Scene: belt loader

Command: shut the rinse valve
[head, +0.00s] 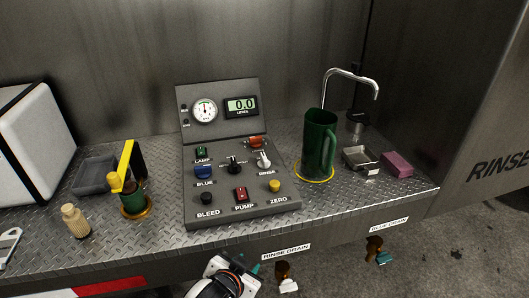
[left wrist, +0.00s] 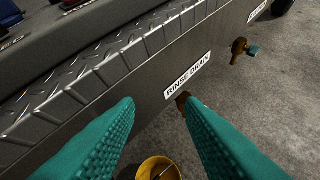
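The RINSE DRAIN valve is a brass tap (head: 282,268) with a pale handle (head: 288,286), below its label on the shelf's front edge. In the left wrist view its brass body (left wrist: 182,101) shows beside the right-hand fingertip, which hides the rest, including the handle. My left gripper (left wrist: 160,102) is open, its two teal fingers apart with nothing between the tips. In the head view it is low at the front, left of this valve. A RINSE knob (head: 263,159), whitish, is also on the grey panel. My right gripper is not in view.
The BLUE DRAIN tap (head: 374,249) with a teal handle is further right. A yellow container (left wrist: 157,169) is below the fingers. The control panel (head: 240,205), green jug (head: 318,145) and pink sponge (head: 397,164) are on the metal shelf. Floor right of the taps is clear.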

